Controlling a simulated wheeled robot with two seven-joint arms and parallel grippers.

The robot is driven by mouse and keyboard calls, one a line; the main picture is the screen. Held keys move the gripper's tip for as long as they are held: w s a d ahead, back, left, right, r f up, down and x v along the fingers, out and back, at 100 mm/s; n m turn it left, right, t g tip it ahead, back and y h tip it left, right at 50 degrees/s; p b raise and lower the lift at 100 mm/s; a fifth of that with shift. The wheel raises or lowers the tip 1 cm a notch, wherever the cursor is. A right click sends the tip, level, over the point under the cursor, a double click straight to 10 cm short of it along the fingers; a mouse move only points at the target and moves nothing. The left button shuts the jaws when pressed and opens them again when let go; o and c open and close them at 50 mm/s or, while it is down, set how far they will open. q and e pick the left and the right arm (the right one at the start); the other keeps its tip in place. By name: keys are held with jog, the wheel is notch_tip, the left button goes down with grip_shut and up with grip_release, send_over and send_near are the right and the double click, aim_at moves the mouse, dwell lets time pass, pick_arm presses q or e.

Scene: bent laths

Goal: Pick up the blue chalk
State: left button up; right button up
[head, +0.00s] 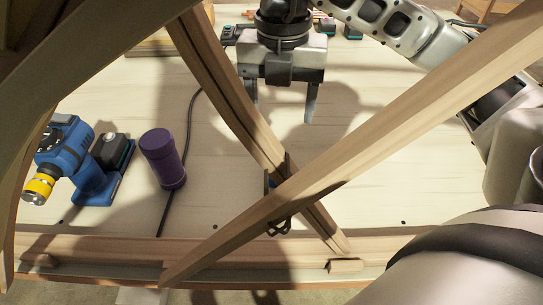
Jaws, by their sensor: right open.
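A dark violet-blue cylinder (163,158) with a wider cap stands on the pale tabletop at the left, leaning slightly in the picture; it is the closest match to the blue chalk, though I cannot read any label. My right gripper (282,101) is open and empty above the far middle of the table, its two fingers spread apart. It is to the right of the cylinder and farther back, with a bent lath between them in the picture. My left gripper is not in view.
A blue drill with a yellow chuck (68,158) lies left of the cylinder. Crossing wooden laths (228,88) span the view, joined by a dark clamp (279,224). Bare tabletop (400,150) shows at the right.

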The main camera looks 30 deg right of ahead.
jog(key=b, duration=0.1)
send_over(281, 173)
notch_tip(281, 173, down, 10)
jog(key=shift+w+f, duration=0.1)
jog(key=shift+f, duration=0.15)
jog(key=shift+f+p, duration=0.45)
jog(key=shift+f, duration=2.3)
jog(key=c, duration=1.1)
